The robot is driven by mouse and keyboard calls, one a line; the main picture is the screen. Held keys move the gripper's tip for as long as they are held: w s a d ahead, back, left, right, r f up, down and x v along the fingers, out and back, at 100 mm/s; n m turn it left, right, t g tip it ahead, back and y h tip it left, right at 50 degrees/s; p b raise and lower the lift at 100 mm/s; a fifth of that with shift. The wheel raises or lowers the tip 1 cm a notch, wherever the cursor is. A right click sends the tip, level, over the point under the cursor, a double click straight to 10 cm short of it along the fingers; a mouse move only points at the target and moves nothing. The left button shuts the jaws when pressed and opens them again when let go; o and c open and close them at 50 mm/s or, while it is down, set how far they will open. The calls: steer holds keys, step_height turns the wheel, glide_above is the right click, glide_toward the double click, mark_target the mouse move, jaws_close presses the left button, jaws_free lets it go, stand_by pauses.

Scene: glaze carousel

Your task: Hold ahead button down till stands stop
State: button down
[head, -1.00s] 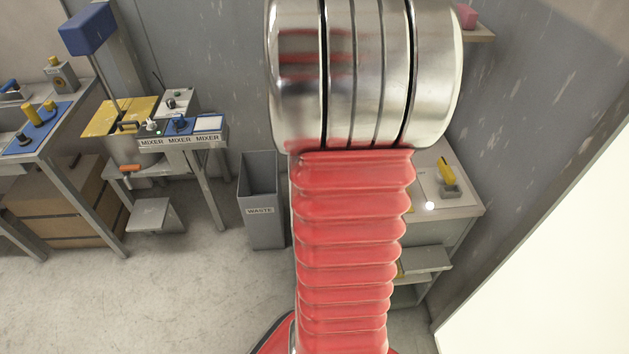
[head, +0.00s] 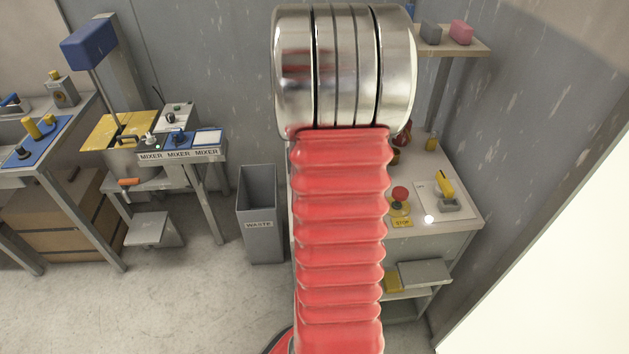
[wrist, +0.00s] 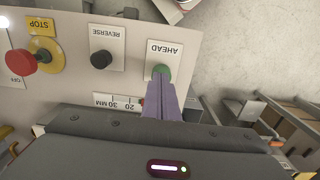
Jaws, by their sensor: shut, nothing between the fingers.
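The green ahead button (wrist: 160,71) sits on a white plate marked AHEAD, which appears upside down in the wrist view. My gripper (wrist: 162,82) has its purple fingers shut together, with the tips at the button and overlapping its lower edge in the picture. I cannot tell whether the button is pushed in. In the head view my own arm hides the gripper and the ahead button. I cannot make out the stands in either view.
A black reverse button (wrist: 101,59) and a red stop button (wrist: 21,62) lie left of the ahead button. The stop button also shows in the head view (head: 400,194), near a yellow-handled switch (head: 445,187). A waste bin (head: 259,215) stands left of the bench.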

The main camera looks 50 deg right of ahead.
steer(key=shift+f, duration=1)
steer(key=shift+f, duration=0.7)
steer(key=shift+s+a+f, duration=0.15)
steer(key=shift+s+f, duration=0.05)
steer(key=shift+f, duration=0.4)
stand_by(4.5)
stand_by(0.5)
steer(key=shift+w+r, duration=0.15)
steer(key=shift+r, duration=0.35)
step_height(320, 180, up, 14)
steer(key=shift+w+d+r, duration=0.2)
steer(key=shift+w+d, duration=0.05)
steer(key=shift+d, duration=0.2)
